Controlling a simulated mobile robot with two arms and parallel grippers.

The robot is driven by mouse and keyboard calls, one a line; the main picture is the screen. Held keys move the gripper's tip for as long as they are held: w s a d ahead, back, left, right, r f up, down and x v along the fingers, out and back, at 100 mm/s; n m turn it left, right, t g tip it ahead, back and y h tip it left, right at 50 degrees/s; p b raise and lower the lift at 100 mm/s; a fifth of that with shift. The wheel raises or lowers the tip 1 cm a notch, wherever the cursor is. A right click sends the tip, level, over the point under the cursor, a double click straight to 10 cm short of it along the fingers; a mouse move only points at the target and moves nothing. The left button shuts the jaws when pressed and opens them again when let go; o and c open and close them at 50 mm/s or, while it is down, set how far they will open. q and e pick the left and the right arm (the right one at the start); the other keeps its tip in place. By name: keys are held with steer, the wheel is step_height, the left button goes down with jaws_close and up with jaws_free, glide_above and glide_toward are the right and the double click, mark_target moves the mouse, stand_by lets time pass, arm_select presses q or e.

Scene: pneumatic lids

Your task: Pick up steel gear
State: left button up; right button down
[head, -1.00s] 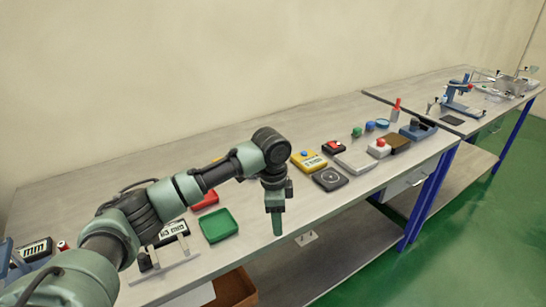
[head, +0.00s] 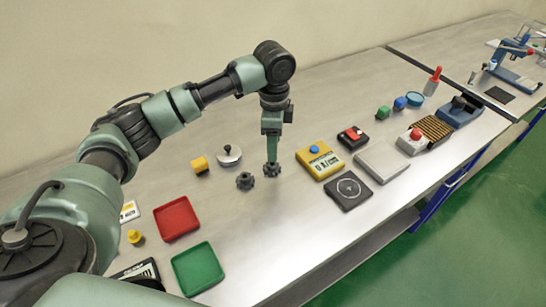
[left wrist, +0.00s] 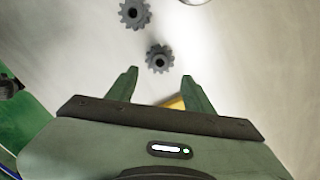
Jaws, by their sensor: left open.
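Two dark grey toothed gears lie close together on the metal worktop. In the head view one gear (head: 245,181) is left of the gripper, and the other gear (head: 272,169) is right at its fingertips. I cannot tell by colour which is the steel one. My left gripper (head: 271,157) points down and is open with nothing held. In the left wrist view the nearer gear (left wrist: 159,58) lies just ahead of the gap between the open fingers (left wrist: 160,82); the other gear (left wrist: 134,13) is farther off. My right gripper is out of view.
A round silver lid with a knob (head: 229,155) and a yellow block (head: 200,165) stand left of the gears. A yellow meter (head: 320,163) and black plate (head: 348,191) lie to the right. Red (head: 176,219) and green (head: 198,270) trays are nearer.

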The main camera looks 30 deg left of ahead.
mark_target(273, 164)
arm_select(q)
steer(key=f, duration=0.1)
steer(key=f+p, duration=0.1)
steer(key=f, duration=0.1)
steer(key=shift+s, duration=0.3)
steer(key=f, duration=0.2)
steer(key=f+p, duration=0.1)
steer(key=shift+w+a+f, duration=0.1)
steer(key=shift+w+f, duration=0.1)
steer(key=shift+w, duration=0.05)
steer(key=shift+f, duration=0.1)
steer(key=c, duration=1)
jaws_close()
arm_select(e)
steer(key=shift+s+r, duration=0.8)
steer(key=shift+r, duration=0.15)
